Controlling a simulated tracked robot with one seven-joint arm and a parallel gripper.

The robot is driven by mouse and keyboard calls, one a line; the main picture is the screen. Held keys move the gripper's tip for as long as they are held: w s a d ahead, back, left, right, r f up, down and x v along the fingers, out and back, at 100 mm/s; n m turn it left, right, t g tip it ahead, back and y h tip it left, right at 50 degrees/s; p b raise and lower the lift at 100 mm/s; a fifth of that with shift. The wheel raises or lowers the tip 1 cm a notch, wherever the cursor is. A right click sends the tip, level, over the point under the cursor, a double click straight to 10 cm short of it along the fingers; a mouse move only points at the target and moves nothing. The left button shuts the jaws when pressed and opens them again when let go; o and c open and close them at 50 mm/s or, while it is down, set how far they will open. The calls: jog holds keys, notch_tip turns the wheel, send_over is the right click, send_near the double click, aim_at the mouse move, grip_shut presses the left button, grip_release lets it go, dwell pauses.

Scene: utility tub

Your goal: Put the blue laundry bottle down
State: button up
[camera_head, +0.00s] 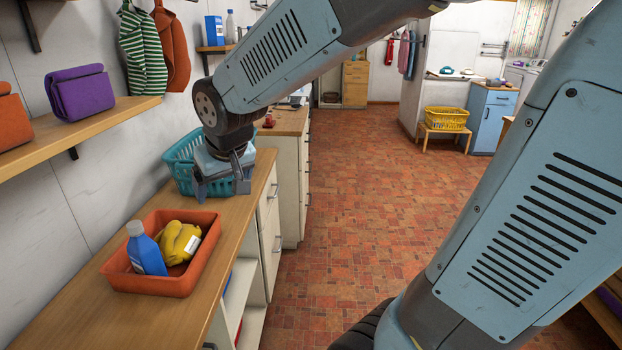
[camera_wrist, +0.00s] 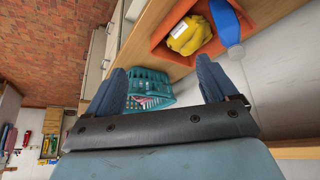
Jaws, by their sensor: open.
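The blue laundry bottle (camera_head: 145,254), with a pale cap, stands tilted in an orange tub (camera_head: 178,284) on the wooden counter. A yellow item with a white label (camera_head: 178,242) lies beside it in the tub. In the wrist view the bottle (camera_wrist: 226,22) shows at the top, with its cap towards me. My gripper (camera_head: 221,190) is open, with nothing between its fingers. It is apart from the bottle, further along the counter, in front of a teal basket (camera_head: 181,165). The open fingers (camera_wrist: 161,82) also show in the wrist view.
The basket partly hides behind my gripper. A wall shelf (camera_head: 95,122) on the left holds a purple folded item (camera_head: 78,92) and an orange one. The counter (camera_head: 75,318) is bare in front of the tub. Open brick floor (camera_head: 350,190) lies to the right.

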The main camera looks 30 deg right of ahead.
jog(key=s+d+r+m, duration=0.1)
jog(key=s+d+r, duration=0.1)
jog(key=s+d, duration=0.4)
jog(key=s+d+r+m+h, duration=0.1)
jog(key=s+d+r, duration=0.1)
jog(key=s+d, duration=0.4)
jog(key=shift+s+d+r, duration=0.25)
jog(key=shift+s+d, duration=0.05)
jog(key=shift+s, duration=0.6)
